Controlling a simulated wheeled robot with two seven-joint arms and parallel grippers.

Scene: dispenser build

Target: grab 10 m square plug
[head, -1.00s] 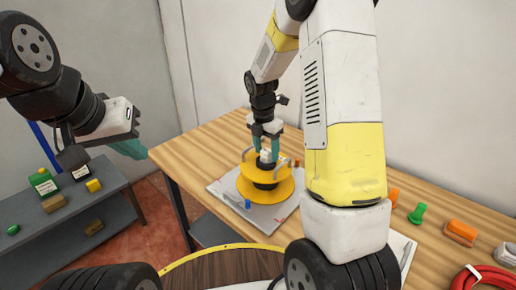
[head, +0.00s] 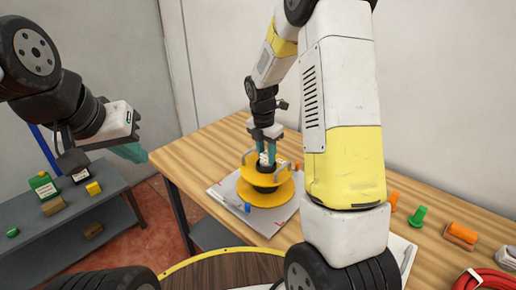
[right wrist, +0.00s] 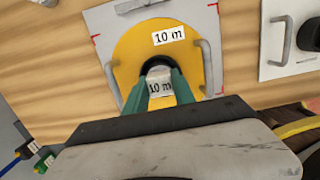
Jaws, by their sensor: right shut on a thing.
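The 10 m square plug (right wrist: 160,84) is a pale grey piece labelled "10 m". It sits at the centre of a yellow round dispenser (right wrist: 190,57) that also carries a "10 m" label. My right gripper (head: 266,153) is shut on the plug from above, with its teal fingers (right wrist: 162,93) on either side in the right wrist view. The plug's lower part is hidden. My left gripper (head: 128,152) hangs off to the left, over the floor near the grey shelf and away from the plug. Its finger gap is not clear.
The dispenser, with grey handles, stands on a white plate (head: 224,193) on the wooden table (head: 190,150). A green plug (head: 418,216), an orange piece (head: 461,235) and a red coil (head: 484,279) lie at right. The grey shelf (head: 60,228) holds small coloured items.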

